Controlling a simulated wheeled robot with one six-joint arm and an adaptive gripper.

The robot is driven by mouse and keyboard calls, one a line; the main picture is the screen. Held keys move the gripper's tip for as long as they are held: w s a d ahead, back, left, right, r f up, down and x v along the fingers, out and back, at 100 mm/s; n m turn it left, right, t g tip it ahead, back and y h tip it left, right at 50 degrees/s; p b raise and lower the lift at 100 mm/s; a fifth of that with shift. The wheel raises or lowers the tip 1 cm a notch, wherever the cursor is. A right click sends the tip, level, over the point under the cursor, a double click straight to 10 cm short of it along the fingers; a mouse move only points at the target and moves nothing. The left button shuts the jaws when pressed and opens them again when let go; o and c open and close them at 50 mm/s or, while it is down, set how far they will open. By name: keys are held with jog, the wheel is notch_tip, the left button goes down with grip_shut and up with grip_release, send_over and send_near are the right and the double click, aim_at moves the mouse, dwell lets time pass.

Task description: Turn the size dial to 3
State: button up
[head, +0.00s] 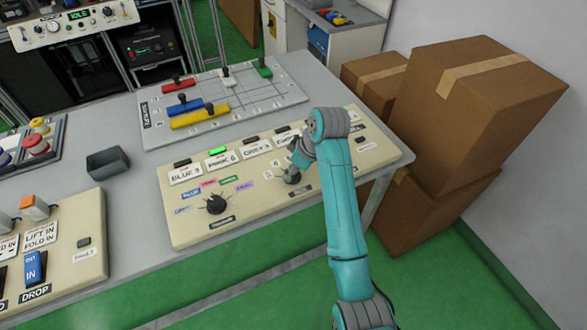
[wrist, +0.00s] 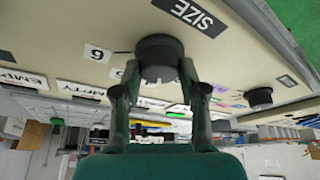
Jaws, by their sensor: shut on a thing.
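The size dial (head: 291,175) is a round dark knob on the beige panel (head: 240,240), partly covered by my gripper (head: 298,158) in the head view. In the wrist view the dial (wrist: 160,52) sits between the two fingers of my gripper (wrist: 160,88), which are shut on it. The SIZE label (wrist: 190,14) is beside the dial, and a number 6 tag (wrist: 97,53) is on its other side. A number 4 tag (head: 275,163) shows left of the dial in the head view. The dial's pointer is hidden, so its setting cannot be told.
A second black dial (head: 215,204) with coloured labels stands left on the same panel. A green lamp (head: 217,151) is lit above the PINK 6 tag. Behind lies a grid board (head: 260,95) with coloured blocks. Cardboard boxes (head: 470,110) stand at the right.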

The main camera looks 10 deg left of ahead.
jog(key=n+g, duration=0.1)
jog(key=n, duration=0.2)
jog(key=n+g, duration=0.1)
jog(key=n, duration=0.2)
jog(key=shift+w+n, duration=0.15)
jog(key=shift+n, duration=0.15)
jog(key=shift+g, duration=0.3)
jog(key=o, duration=1.1)
jog(key=shift+o, duration=0.2)
jog(key=shift+y, duration=0.3)
